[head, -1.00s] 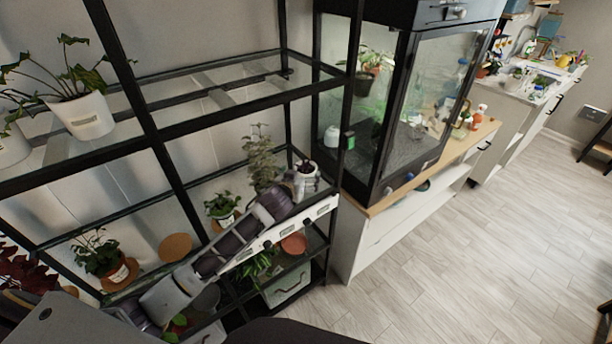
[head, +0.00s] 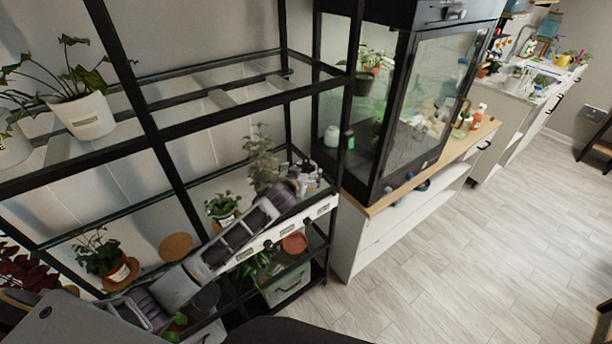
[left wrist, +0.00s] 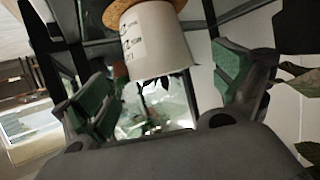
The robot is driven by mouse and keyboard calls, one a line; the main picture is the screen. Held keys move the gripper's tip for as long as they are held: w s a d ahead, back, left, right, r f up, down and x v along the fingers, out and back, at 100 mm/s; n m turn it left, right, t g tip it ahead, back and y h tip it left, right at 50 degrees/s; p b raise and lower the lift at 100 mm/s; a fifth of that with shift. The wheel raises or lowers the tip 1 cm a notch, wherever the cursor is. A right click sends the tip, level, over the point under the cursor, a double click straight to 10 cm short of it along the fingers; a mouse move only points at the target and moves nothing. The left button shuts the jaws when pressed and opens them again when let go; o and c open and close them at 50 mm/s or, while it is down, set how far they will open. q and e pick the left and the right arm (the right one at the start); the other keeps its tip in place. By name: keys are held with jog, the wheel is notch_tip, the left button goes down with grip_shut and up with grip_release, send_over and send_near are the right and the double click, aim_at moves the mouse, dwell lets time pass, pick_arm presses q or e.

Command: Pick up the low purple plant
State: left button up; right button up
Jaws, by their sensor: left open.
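The low purple plant shows as a few dark leaves (left wrist: 168,83) at the rim of a white labelled pot (left wrist: 157,40) in the left wrist view. The pot looks upside down there, with a round cork mat (left wrist: 128,10) at its base. My left gripper (left wrist: 165,92) is open, its green-padded fingers to either side of the pot's rim end. I cannot tell whether they touch it. In the head view my left gripper (head: 308,180) is at the right end of the middle shelf, largely hiding the pot. My right gripper is not in view.
A taller grey-green plant (head: 262,160) stands just left of the gripper, and a small potted plant (head: 222,207) is farther left. Black rack posts (head: 350,100) and the upper glass shelf (head: 215,85) frame the space. A glass cabinet (head: 420,110) stands to the right.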

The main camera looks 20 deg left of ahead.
aim_at(308, 167)
pick_arm(q)
jog(key=shift+x, duration=2.35)
jog(key=c, duration=1.3)
jog(key=shift+r, duration=0.1)
notch_tip(308, 167, up, 10)
